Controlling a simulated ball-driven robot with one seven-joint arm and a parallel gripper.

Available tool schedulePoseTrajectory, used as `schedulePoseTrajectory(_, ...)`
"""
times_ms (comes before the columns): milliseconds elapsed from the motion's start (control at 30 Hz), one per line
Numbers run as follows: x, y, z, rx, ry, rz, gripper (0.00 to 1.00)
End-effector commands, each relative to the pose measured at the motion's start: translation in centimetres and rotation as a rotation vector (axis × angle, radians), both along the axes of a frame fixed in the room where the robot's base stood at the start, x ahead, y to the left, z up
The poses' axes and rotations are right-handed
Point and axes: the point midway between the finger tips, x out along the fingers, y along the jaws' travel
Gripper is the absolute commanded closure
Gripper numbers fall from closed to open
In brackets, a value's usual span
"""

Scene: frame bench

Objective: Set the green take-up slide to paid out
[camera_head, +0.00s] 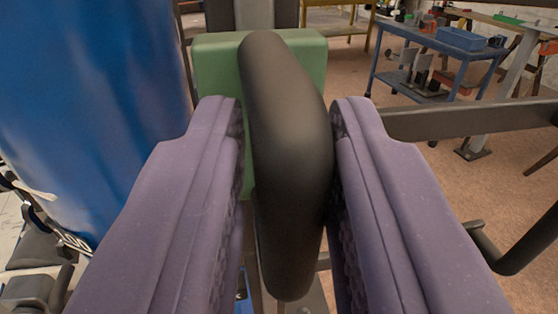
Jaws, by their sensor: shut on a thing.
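The green take-up slide (215,65) shows as a green block straight ahead at the top middle. A thick black rounded handle (285,150) stands in front of it and hides much of its face. My gripper (287,115) has two purple padded fingers, one on each side of the black handle. The fingers are shut on the handle. The handle runs up and down, leaning slightly, with its top end in front of the green block. Where the handle joins the block is hidden.
A large blue cylinder (90,110) fills the left side, close to my left finger. A dark grey bar (470,120) runs off to the right of my right finger. A blue cart (440,65) with tools stands farther back on the brown floor (410,165).

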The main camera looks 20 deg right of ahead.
Motion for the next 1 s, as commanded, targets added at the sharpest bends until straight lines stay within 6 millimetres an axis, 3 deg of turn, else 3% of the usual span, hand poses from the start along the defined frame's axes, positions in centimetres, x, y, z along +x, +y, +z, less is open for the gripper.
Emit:
schedulePoseTrajectory(33, 0.0, -0.1, 1.5, 0.000, -0.005, -0.004, 1.00)
schedulePoseTrajectory(200, -0.1, -0.2, 3.3, 0.001, -0.005, -0.004, 1.00)
schedulePoseTrajectory(667, -0.1, -0.3, 4.1, -0.001, -0.009, -0.006, 1.00)
schedulePoseTrajectory(700, -0.1, -0.3, 4.1, -0.002, -0.010, -0.006, 0.66)
schedulePoseTrajectory(733, -0.1, -0.3, 4.1, -0.001, -0.009, -0.006, 0.59)
schedulePoseTrajectory(1000, -0.1, -0.1, 3.8, 0.000, -0.002, -0.002, 0.59)
